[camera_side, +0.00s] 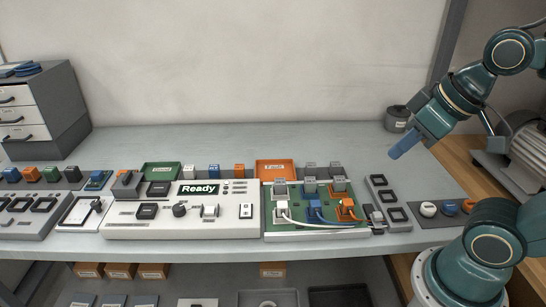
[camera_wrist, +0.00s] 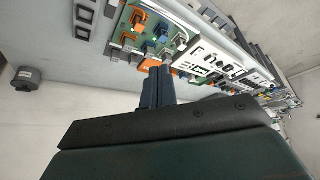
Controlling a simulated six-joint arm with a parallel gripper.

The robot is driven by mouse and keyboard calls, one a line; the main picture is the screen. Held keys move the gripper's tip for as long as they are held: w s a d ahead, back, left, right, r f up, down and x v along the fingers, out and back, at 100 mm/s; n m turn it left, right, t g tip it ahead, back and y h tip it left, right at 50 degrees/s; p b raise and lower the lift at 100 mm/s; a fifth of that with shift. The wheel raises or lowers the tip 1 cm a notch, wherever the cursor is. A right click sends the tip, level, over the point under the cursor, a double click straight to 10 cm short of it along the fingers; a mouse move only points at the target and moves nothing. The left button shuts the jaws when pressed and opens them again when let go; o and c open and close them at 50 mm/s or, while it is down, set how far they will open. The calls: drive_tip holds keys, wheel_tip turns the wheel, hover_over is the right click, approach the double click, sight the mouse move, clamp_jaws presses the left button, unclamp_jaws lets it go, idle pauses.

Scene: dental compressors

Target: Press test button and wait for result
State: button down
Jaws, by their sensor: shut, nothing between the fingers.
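A white test panel (camera_side: 135,222) stands on the bench left of centre in the side view. Its display (camera_side: 200,189) reads "Ready". The panel carries a dark knob (camera_side: 180,210), a white square button (camera_side: 210,211), a dark square button (camera_side: 147,211) and a small white switch (camera_side: 246,211). I cannot tell which is the test button. My gripper (camera_side: 398,153) is shut and empty, raised above the right part of the bench, well apart from the panel. In the wrist view my gripper (camera_wrist: 158,87) points toward the panel (camera_wrist: 218,55), which appears tilted.
A green board (camera_side: 352,230) with cables and connectors sits right of the panel. A green tray (camera_side: 160,171) and an orange tray (camera_side: 275,171) lie behind. A round grey container (camera_side: 397,119) stands at the back right. The bench behind the trays is clear.

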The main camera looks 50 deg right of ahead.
drive_tip(key=w, duration=0.1)
drive_tip(key=n+t+y, duration=0.3)
drive_tip(key=n+y, duration=0.1)
drive_tip(key=n, duration=1)
hover_over(214, 210)
wheel_tip(214, 210, down, 11)
drive_tip(key=shift+f, duration=4.3)
drive_tip(key=shift+f, duration=0.2)
drive_tip(key=shift+f, duration=0.25)
